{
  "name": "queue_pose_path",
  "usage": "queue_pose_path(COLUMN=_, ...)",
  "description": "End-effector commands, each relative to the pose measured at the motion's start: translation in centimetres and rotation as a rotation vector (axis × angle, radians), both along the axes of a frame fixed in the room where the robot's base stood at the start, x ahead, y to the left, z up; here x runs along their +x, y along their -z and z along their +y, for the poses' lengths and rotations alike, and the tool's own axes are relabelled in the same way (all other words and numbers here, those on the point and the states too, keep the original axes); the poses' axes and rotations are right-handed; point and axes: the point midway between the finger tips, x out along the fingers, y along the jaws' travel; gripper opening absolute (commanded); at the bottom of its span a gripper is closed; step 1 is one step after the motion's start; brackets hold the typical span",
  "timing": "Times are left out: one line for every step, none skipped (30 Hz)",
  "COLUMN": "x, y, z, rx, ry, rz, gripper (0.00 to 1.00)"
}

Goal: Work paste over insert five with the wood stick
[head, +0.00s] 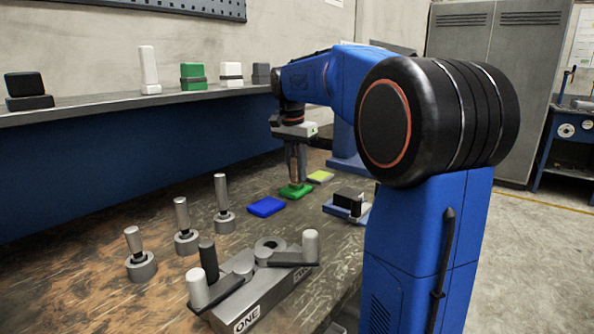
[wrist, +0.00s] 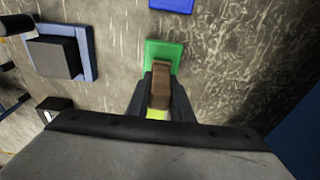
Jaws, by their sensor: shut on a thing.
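My gripper (head: 296,166) is shut on the brown wood stick (wrist: 161,82) and points down over the green pad (head: 301,194). In the wrist view the stick's end overlaps the green pad (wrist: 154,50); I cannot tell whether it touches. A grey fixture block (head: 262,300) with a label reading ONE stands in front, holding several cylinders. A second label on it is partly hidden and unreadable. I see no label reading five, so I cannot tell which thing is insert five. No paste can be made out.
A blue pad (head: 266,206) and a yellow pad (head: 320,176) lie beside the green one. A black block (head: 349,197) on a blue base is to the right. Three upright pegs (head: 183,226) stand at left. A shelf (head: 120,108) with small items runs behind.

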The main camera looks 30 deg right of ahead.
Motion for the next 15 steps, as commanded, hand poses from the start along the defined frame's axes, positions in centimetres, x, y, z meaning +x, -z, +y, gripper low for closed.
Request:
queue_pose_path(x=0.0, y=0.2, z=0.0, rx=0.001, ry=0.0, rz=0.003, gripper=0.0)
queue_pose_path(x=0.0, y=0.2, z=0.0, rx=0.002, ry=0.0, rz=0.004, gripper=0.0)
queue_pose_path(x=0.0, y=0.2, z=0.0, rx=0.002, ry=0.0, rz=0.004, gripper=0.0)
queue_pose_path(x=0.0, y=0.2, z=0.0, rx=0.002, ry=0.0, rz=0.004, gripper=0.0)
queue_pose_path(x=0.0, y=0.1, z=0.0, rx=0.002, ry=0.0, rz=0.004, gripper=0.0)
queue_pose_path(x=0.0, y=0.0, z=0.0, rx=0.001, ry=0.0, rz=0.003, gripper=0.0)
queue_pose_path(x=0.0, y=-0.1, z=0.0, rx=0.001, ry=0.0, rz=0.003, gripper=0.0)
queue_pose_path(x=0.0, y=-0.3, z=0.0, rx=0.001, ry=0.0, rz=0.003, gripper=0.0)
queue_pose_path(x=0.0, y=-0.6, z=0.0, rx=0.001, ry=0.0, rz=0.003, gripper=0.0)
queue_pose_path(x=0.0, y=-0.8, z=0.0, rx=0.001, ry=0.0, rz=0.003, gripper=0.0)
queue_pose_path(x=0.0, y=-1.0, z=0.0, rx=0.001, ry=0.0, rz=0.003, gripper=0.0)
queue_pose_path(x=0.0, y=-1.3, z=0.0, rx=0.001, ry=0.0, rz=0.003, gripper=0.0)
queue_pose_path(x=0.0, y=-1.5, z=0.0, rx=0.0, ry=0.0, rz=0.002, gripper=0.0)
queue_pose_path(x=0.0, y=-1.7, z=0.0, rx=0.001, ry=0.0, rz=0.001, gripper=0.0)
queue_pose_path(x=0.0, y=-1.9, z=0.0, rx=0.001, ry=0.0, rz=0.001, gripper=0.0)
